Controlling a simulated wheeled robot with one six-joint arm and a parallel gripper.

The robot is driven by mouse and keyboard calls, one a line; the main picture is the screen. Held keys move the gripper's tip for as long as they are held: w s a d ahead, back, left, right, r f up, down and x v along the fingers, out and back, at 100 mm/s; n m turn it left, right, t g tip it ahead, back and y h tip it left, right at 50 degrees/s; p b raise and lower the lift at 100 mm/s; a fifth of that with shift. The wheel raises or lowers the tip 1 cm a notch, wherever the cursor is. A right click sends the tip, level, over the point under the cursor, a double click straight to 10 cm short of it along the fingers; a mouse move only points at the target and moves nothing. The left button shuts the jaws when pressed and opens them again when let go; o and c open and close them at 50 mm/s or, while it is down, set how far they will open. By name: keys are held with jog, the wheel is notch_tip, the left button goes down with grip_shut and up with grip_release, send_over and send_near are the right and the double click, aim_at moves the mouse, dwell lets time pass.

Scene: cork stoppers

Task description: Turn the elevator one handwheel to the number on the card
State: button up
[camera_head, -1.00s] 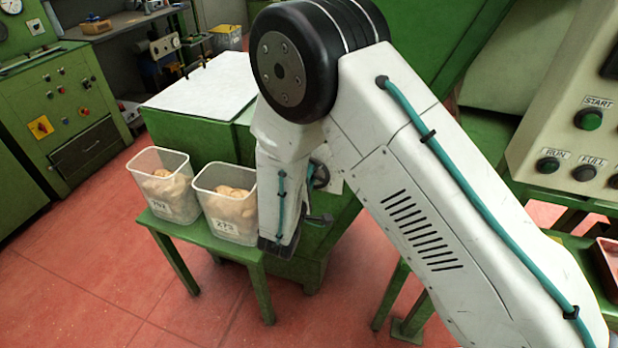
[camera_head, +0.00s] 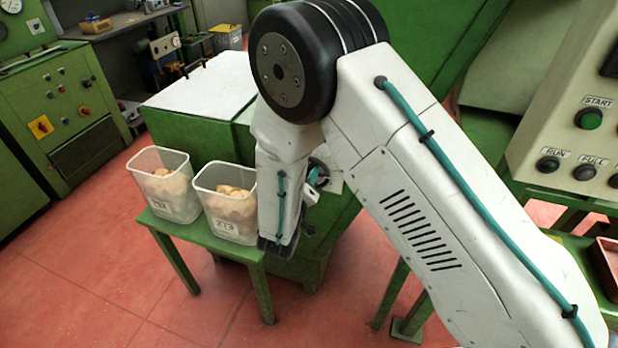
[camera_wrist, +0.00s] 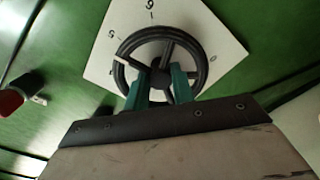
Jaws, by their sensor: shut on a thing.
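The black spoked handwheel (camera_wrist: 203,66) is in front of a white dial plate (camera_wrist: 222,42) on a green machine panel. The numbers 5 and 6 and a mark at the right show on the dial; the rest is hidden or out of frame. My gripper (camera_wrist: 161,78) has its two teal fingers closed in on the inner part of the wheel, around a spoke or the hub; which one I cannot tell. In the head view the handwheel (camera_head: 319,174) shows partly beside my arm. I cannot make out a number card.
A red knob (camera_wrist: 11,102) is on the panel left of the wheel in the wrist view. Two clear bins of corks, the left (camera_head: 152,160) and the right (camera_head: 212,177), stand close by on a green stand. A button panel (camera_head: 560,130) is at the right.

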jog(key=shift+m, duration=0.4)
jog(key=o, duration=0.7)
jog(key=v, duration=0.8)
